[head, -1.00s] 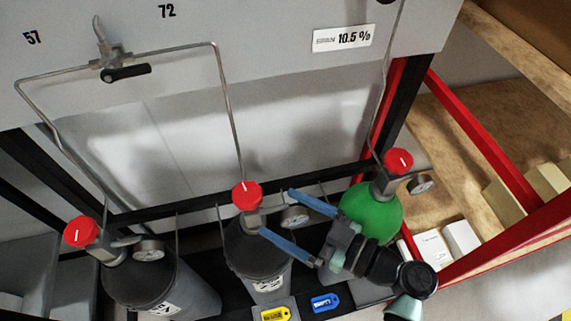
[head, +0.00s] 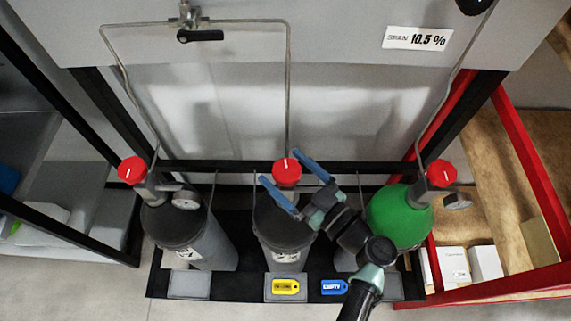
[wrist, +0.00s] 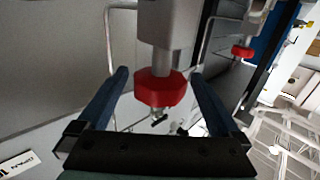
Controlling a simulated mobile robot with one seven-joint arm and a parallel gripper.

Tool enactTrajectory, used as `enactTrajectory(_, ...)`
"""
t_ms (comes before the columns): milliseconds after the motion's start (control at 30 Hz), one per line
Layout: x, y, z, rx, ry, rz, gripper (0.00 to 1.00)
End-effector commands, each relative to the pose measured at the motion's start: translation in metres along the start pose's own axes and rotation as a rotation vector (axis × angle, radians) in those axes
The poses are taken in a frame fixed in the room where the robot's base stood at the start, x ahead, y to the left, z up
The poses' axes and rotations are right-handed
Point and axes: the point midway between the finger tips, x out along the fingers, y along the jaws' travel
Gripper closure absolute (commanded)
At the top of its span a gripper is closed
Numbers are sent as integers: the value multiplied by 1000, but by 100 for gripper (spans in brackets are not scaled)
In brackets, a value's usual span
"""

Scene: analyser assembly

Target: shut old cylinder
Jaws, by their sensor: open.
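Three gas cylinders stand in a row in the head view: a grey left one (head: 200,240), a dark grey middle one (head: 278,228) and a green-topped right one (head: 400,218). Each has a red valve knob: left (head: 132,169), middle (head: 287,172), right (head: 441,173). My gripper (head: 281,167) is open, its blue fingers at the middle knob, one on each side. In the wrist view, a red knob (wrist: 160,92) shows between the open fingers (wrist: 160,77), with visible gaps to both. I cannot tell which cylinder is the old one.
A yellow tag (head: 286,287) and a blue tag reading EMPTY (head: 334,287) lie at the front of the black base. A thin pipe (head: 288,90) rises behind the middle knob. A red-framed shelf (head: 525,170) stands at the right. Floor at the front left is clear.

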Motion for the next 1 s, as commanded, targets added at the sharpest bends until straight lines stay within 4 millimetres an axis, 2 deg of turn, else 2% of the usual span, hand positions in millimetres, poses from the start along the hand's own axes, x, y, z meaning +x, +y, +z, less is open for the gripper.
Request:
enactTrajectory(367, 6, 0, 0, -1, 0, 1, 2)
enactTrajectory(800, 5, 0, 0, 0, -1, 1, 81)
enactTrajectory(833, 5, 0, 0, 0, -1, 1, 85)
enactTrajectory(1000, 5, 0, 1, -1, -3, 11, 84)
